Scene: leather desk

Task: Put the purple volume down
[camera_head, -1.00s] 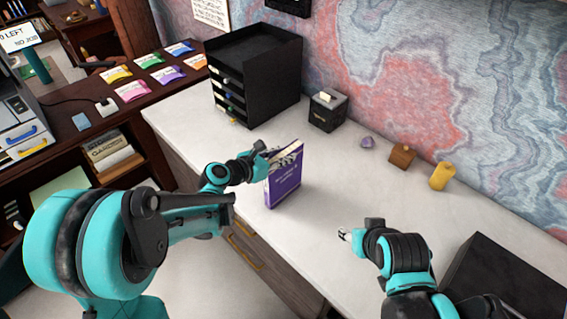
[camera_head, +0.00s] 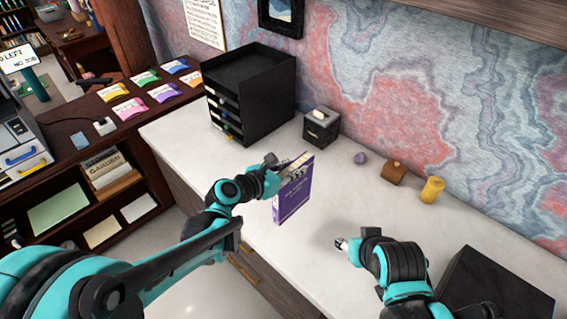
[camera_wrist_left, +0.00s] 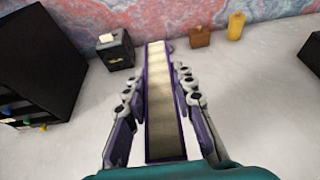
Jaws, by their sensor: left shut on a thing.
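The purple volume (camera_head: 293,191) is a purple book held upright over the white desk top (camera_head: 350,203), near its front edge. My left gripper (camera_head: 277,178) is shut on it from the left side. In the left wrist view the book (camera_wrist_left: 161,95) stands between the two fingers of my left gripper (camera_wrist_left: 160,100), with its pale page edges facing the camera. I cannot tell whether its lower edge touches the desk. My right gripper (camera_head: 341,244) is over the desk to the right of the book, apart from it; its fingers are too small to judge.
A black drawer organizer (camera_head: 252,95) and a black tissue box (camera_head: 321,127) stand at the back. A purple stone (camera_head: 360,158), a brown block (camera_head: 393,174) and a yellow cylinder (camera_head: 432,190) line the wall. A black box (camera_head: 497,288) is at the right. The middle desk is clear.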

